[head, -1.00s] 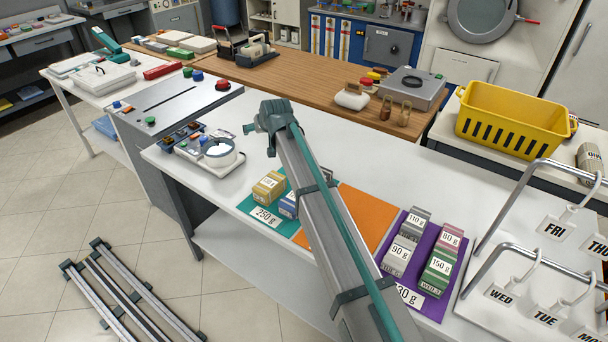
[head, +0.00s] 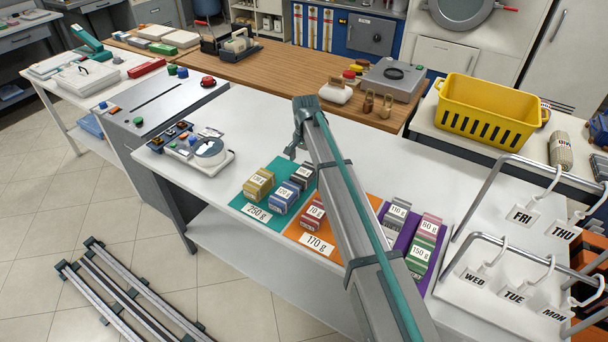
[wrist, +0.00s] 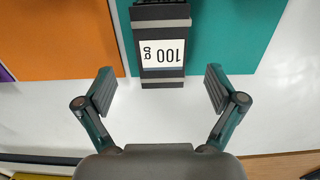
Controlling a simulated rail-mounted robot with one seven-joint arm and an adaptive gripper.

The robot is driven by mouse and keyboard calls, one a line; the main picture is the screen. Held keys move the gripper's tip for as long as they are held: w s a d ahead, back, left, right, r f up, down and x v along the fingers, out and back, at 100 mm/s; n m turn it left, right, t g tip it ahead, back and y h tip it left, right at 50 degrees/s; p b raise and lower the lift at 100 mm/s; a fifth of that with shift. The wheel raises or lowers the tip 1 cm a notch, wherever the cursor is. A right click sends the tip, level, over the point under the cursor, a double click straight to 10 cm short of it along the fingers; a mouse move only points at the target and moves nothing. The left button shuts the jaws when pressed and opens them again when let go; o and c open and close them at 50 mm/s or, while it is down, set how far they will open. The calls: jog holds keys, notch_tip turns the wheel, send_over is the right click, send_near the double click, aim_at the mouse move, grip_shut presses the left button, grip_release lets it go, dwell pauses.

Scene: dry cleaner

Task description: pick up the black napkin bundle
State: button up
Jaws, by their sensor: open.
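The black napkin bundle (wrist: 165,62), with a white "100 g" label and grey bands, shows at the top centre of the wrist view. It lies at the edge of the teal mat (wrist: 227,35), its near end over the white table. My gripper (wrist: 160,90) is open and empty, its fingers spread left and right of the bundle's near end and apart from it. In the head view my gripper (head: 293,150) hangs just behind the black bundle (head: 303,172), which is partly hidden by my arm and the blue bundle (head: 284,200).
A yellow bundle (head: 258,184) shares the teal mat. The orange mat (head: 340,245) beside it holds a red bundle (head: 313,212). The purple mat (head: 400,238) carries several bundles. Bare white table (head: 255,125) lies behind the mats.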

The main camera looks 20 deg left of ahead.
aim_at(304, 172)
jog(key=shift+a+f+p, duration=0.15)
jog(key=shift+f+p, duration=1)
jog(key=shift+f, duration=1.75)
jog(key=c, duration=1.3)
